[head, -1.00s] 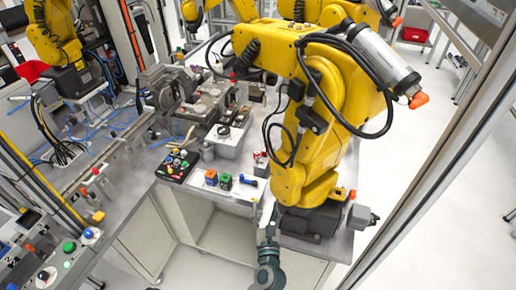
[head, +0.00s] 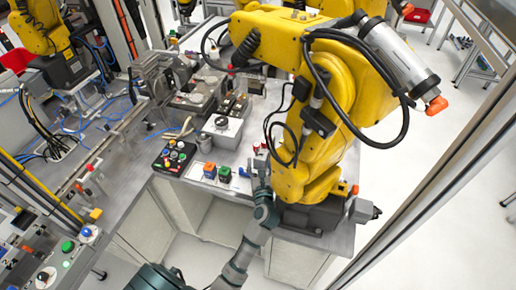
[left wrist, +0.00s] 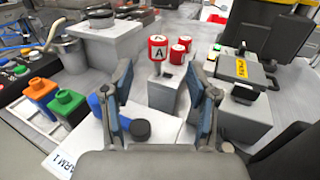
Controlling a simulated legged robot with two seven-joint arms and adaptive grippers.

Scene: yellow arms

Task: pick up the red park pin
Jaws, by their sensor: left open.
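In the head view my left gripper (head: 259,167) is over the table edge beside the yellow arm; the red pins are hard to make out there.
The yellow robot arm (head: 325,130) and its dark base (head: 312,217) stand close on the right. An orange block (left wrist: 40,89), a green block (left wrist: 66,104) and a blue-and-black part (left wrist: 138,130) lie near my left finger. A button panel (head: 174,156) is farther left.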

